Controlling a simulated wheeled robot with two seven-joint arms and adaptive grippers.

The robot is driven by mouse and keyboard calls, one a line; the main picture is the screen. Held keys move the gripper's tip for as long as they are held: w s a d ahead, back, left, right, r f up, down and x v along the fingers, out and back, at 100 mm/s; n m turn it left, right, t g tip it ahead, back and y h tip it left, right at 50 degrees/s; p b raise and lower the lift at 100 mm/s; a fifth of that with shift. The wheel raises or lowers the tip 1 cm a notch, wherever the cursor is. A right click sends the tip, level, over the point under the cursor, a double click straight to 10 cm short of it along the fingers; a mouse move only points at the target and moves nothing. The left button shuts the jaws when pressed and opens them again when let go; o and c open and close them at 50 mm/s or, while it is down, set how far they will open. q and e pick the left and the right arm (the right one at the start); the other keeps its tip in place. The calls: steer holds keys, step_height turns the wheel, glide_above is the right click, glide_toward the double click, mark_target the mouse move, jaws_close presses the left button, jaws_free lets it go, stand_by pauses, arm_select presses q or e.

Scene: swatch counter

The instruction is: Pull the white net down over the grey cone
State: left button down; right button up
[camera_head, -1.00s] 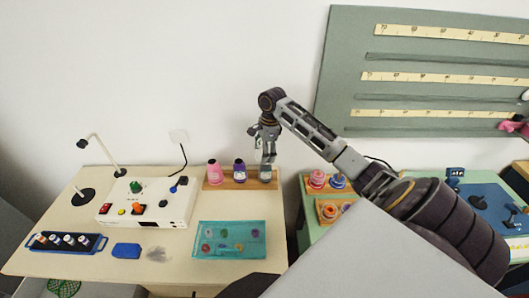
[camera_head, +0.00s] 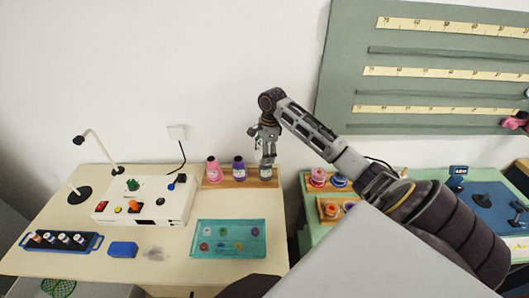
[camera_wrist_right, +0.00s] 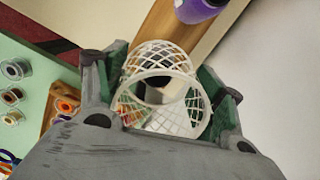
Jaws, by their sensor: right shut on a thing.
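My right gripper (camera_head: 268,158) is directly above the grey cone (camera_head: 266,174) at the right end of the wooden rack, at or very near its top. In the right wrist view the gripper (camera_wrist_right: 163,90) is shut on the white net (camera_wrist_right: 158,56), a mesh sleeve held between its green-padded fingers. I look down through the net's open ring; a dark and pale shape shows inside, too unclear to name. I cannot tell how far the net is over the cone. My left gripper is out of view.
A purple cone (camera_head: 239,168) and a pink cone (camera_head: 212,170) stand left of the grey one on the wooden rack (camera_head: 225,182). A white control box (camera_head: 146,204), a teal tray (camera_head: 229,251) and a blue bottle holder (camera_head: 60,249) lie on the table.

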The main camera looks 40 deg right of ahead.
mark_target(265, 167)
steer(key=shift+f, duration=0.2)
steer(key=shift+f+p, duration=1)
steer(key=shift+f, duration=3.1)
steer(key=shift+f, duration=0.25)
steer(key=o, duration=0.8)
steer(key=shift+r, duration=0.2)
steer(key=shift+s+d+r, duration=0.1)
steer(key=shift+d+r, duration=0.15)
steer(key=shift+r, duration=1.7)
steer(key=shift+s+d+r, duration=0.15)
steer(key=shift+d+r, duration=0.05)
steer(key=shift+r, duration=1.7)
steer(key=shift+s+d+r, duration=0.1)
steer(key=shift+d+r, duration=0.15)
steer(key=shift+r, duration=1.7)
